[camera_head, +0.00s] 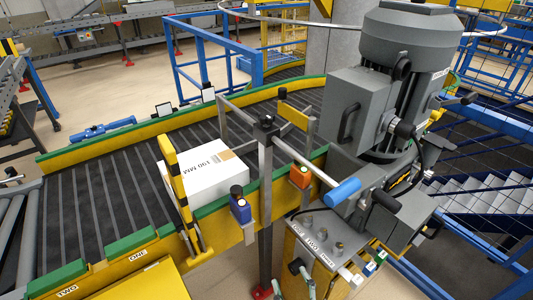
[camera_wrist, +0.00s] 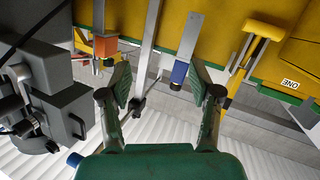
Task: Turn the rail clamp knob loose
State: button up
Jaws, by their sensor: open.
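A dark clamp block (camera_head: 266,123), the likeliest place of the rail clamp knob, sits on top of a grey upright post (camera_head: 265,185) beside the conveyor rail. I cannot clearly make out the knob itself. In the wrist view a dark clamp piece (camera_wrist: 138,105) shows beyond and between my fingers, nearer the left one. My gripper (camera_wrist: 163,80) is open and empty, its two dark green fingers spread apart. No contact with the clamp shows.
A white box (camera_head: 205,180) lies on the dark roller conveyor (camera_head: 90,215). A blue sensor (camera_head: 240,208) and an orange one (camera_head: 300,177) stand by the rail. A large grey motor unit (camera_head: 370,110) and a blue-handled bar (camera_head: 342,192) crowd the right.

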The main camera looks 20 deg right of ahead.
jog(key=w+a+r+m+t+h, duration=0.1)
jog(key=w+a+r+m+h, duration=0.15)
jog(key=w+r, duration=0.9)
jog(key=m+g+h, duration=0.2)
jog(key=m+h, duration=0.5)
send_near(265, 120)
jog(key=w+d, duration=0.1)
jog(key=shift+n+y, duration=0.25)
jog(key=x, duration=1)
jog(key=shift+w, duration=0.35)
jog(key=shift+d+t+y, duration=0.1)
jog(key=shift+t+y, duration=0.2)
jog(key=shift+t, duration=0.1)
jog(key=c, duration=1.2)
